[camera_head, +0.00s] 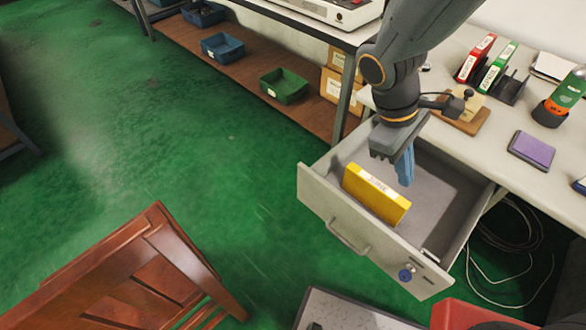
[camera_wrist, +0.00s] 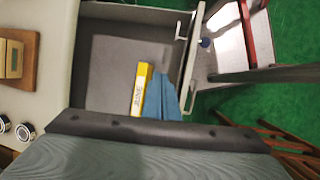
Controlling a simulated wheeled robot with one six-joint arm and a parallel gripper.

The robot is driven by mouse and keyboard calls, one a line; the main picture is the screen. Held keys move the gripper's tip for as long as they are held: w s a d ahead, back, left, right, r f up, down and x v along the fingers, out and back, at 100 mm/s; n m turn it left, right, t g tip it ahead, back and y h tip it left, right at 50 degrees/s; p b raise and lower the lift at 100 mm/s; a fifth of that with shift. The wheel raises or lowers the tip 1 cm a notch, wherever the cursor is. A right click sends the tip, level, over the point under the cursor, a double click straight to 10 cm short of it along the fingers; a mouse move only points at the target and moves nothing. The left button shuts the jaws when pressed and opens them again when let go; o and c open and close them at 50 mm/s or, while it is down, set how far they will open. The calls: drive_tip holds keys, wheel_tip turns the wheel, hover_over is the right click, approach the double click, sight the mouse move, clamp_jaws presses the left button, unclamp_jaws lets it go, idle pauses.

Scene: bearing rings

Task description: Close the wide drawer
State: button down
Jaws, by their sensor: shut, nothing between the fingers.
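The wide drawer (camera_head: 336,214) is pulled out from under the white worktop, and it also shows in the wrist view (camera_wrist: 104,50). Its front has a bar handle (camera_head: 346,240) and a blue round piece at the lower right.
A wooden chair (camera_head: 160,265) stands at the lower left, in front of the drawer. A red container (camera_head: 470,316) is below the drawer. Cables (camera_head: 510,250) hang at the right. The worktop holds binders, a purple pad (camera_head: 532,149) and a stamp stand.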

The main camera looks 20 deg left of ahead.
drive_tip(key=s+a+f+n+t+h, duration=0.1)
drive_tip(key=a+f+n+t, duration=0.25)
drive_tip(key=a+n, duration=0.85)
drive_tip(key=n+t+y, duration=0.2)
drive_tip(key=n+t, duration=0.3)
drive_tip(key=n, duration=0.1)
approach(302, 170)
drive_tip(key=p+x, duration=0.1)
drive_tip(key=x, duration=0.4)
drive_tip(key=shift+w+f+p, duration=0.2)
drive_tip(key=shift+f+p, duration=0.1)
drive_tip(key=shift+p, duration=0.1)
drive_tip(key=shift+w, duration=0.1)
